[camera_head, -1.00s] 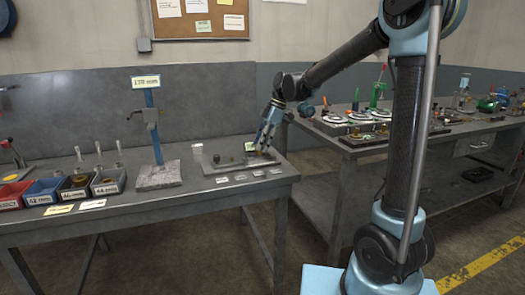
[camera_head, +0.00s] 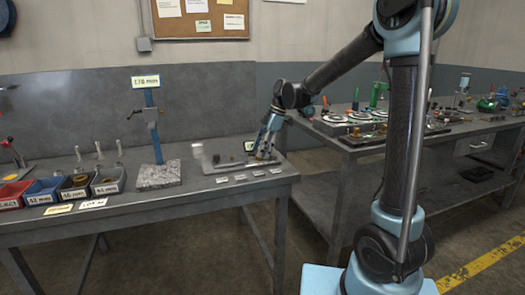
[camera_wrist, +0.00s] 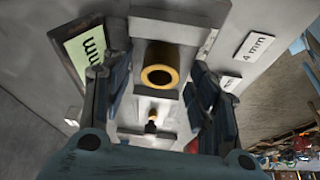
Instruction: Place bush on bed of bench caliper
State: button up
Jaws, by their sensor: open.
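The brass-coloured bush (camera_wrist: 160,76) shows in the wrist view with its round end and dark bore facing the camera. It appears to rest on the bed of the grey bench caliper (camera_wrist: 143,110), against or close to a grey block; exact contact is hard to tell. My gripper (camera_wrist: 156,66) is open, with one dark finger on each side of the bush and gaps between. In the head view my gripper (camera_head: 264,152) is low over the right part of the caliper (camera_head: 225,168), and the bush is too small to make out clearly.
Flat labels (camera_head: 240,177) lie in front of the caliper. A stand on a granite block (camera_head: 158,176) and several labelled bins (camera_head: 108,181) stand to the left. A second bench (camera_head: 400,140) with several devices is on the right.

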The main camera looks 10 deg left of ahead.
jog(key=v, duration=1.2)
jog(key=s+d+f+m+t, duration=0.1)
jog(key=s+d+m, duration=0.15)
jog(key=d, duration=0.35)
jog(key=s+d+f+m, duration=0.1)
jog(key=s+d+m, duration=0.15)
jog(key=d, duration=0.35)
jog(key=s+d+f+m+t+h, duration=0.1)
jog(key=s+d+f+m+h, duration=0.1)
jog(key=s+d+f+m, duration=0.7)
jog(key=s+d+f+m+t+h, duration=0.2)
jog(key=s+d+f+m, duration=0.7)
jog(key=d, duration=0.5)
jog(key=shift+s+d+f, duration=0.3)
jog(key=shift+s, duration=1.05)
